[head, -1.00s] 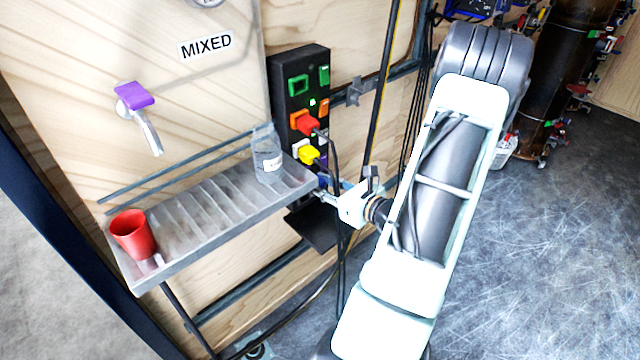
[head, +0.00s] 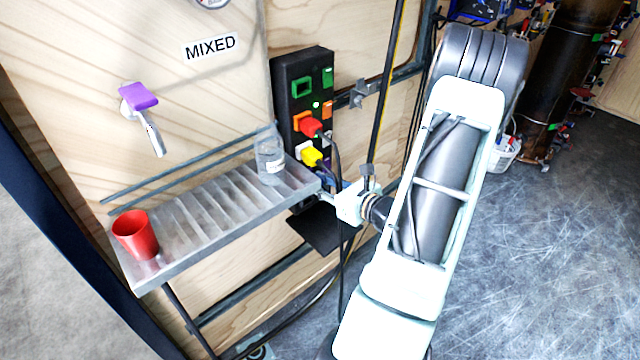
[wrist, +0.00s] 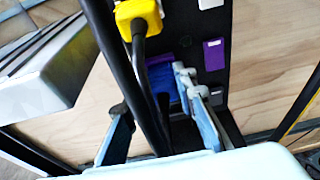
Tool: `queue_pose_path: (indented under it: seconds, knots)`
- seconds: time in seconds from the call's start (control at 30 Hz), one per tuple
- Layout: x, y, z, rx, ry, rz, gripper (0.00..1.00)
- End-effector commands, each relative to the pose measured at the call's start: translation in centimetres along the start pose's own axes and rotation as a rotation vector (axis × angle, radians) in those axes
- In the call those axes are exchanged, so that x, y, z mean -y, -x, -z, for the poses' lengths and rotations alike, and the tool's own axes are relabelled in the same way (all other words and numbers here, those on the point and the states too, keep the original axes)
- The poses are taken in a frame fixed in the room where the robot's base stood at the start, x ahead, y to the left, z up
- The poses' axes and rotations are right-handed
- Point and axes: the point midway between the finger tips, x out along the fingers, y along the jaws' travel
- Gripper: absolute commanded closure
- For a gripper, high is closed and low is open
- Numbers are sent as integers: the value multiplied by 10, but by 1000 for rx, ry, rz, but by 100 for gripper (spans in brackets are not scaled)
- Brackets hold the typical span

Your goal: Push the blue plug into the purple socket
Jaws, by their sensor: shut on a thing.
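The purple socket (wrist: 160,68) is on the black panel, below the yellow plug and left of a purple switch (wrist: 213,54). I cannot tell how far the plug is from the socket. In the head view, my gripper (head: 332,194) is beside the shelf's right end, partly hidden.
A metal shelf (head: 190,215) juts out at left, bearing a clear bottle (head: 269,160) and a red cup (head: 135,235).

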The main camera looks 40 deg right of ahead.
Motion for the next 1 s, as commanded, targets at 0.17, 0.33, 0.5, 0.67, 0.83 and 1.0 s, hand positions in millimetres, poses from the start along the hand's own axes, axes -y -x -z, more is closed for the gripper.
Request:
queue_pose_path:
  seconds: [0.17,0.33,0.5,0.67,0.83,1.0]
  knots:
    - [0,-4,-1,0,0,0,99]
    - [0,-4,-1,0,0,1,57]
    - [0,-4,-1,0,-1,1,54]
    - [0,-2,-1,-1,-1,1,54]
    - [2,16,-1,-2,0,4,54]
    - [2,52,-1,-1,0,6,54]
